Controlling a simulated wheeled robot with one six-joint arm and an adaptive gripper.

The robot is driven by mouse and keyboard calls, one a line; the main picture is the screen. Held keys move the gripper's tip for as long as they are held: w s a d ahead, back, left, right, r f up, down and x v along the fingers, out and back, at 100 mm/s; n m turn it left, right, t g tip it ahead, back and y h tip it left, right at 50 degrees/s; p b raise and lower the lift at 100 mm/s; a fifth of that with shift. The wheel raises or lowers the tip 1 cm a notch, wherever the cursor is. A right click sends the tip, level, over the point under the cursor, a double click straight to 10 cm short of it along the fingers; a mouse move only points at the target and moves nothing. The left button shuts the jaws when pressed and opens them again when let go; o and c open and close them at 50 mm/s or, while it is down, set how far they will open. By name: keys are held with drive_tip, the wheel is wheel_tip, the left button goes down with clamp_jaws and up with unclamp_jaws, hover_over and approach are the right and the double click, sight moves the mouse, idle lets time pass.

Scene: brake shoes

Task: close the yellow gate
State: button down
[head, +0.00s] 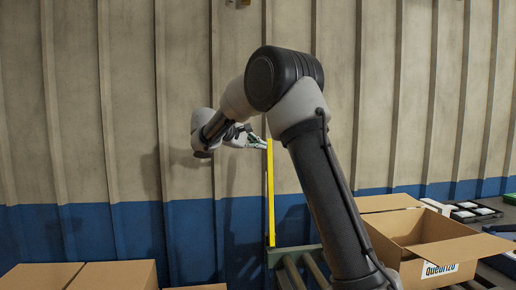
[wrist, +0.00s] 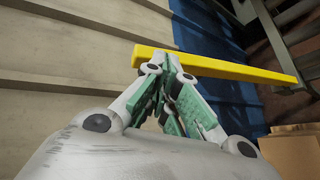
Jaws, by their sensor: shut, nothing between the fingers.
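The yellow gate (head: 270,192) shows in the head view as a narrow upright bar, standing at the end of a roller conveyor near the wall. In the wrist view the yellow gate (wrist: 225,67) runs as a long bar across the upper part of the picture. My gripper (head: 262,144) is beside the upper part of the gate in the head view. My gripper (wrist: 170,65) is shut and empty in the wrist view, its tips close to the bar near one end. I cannot tell whether they touch it.
An open cardboard box (head: 432,245) stands right of my arm. Closed cardboard boxes (head: 115,275) sit at the lower left. Conveyor rollers (head: 300,270) lie below the gate. A ribbed wall (head: 80,110) stands behind. Dark trays (head: 475,212) are at the far right.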

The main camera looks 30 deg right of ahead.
drive_tip(key=w+a+f+n+t+h, duration=0.15)
drive_tip(key=w+a, duration=0.35)
drive_tip(key=w, duration=0.5)
drive_tip(key=s+d, duration=0.1)
drive_tip(key=d, duration=0.8)
drive_tip(key=shift+d+f+t+h, duration=0.15)
drive_tip(key=shift+f+t+h, duration=0.2)
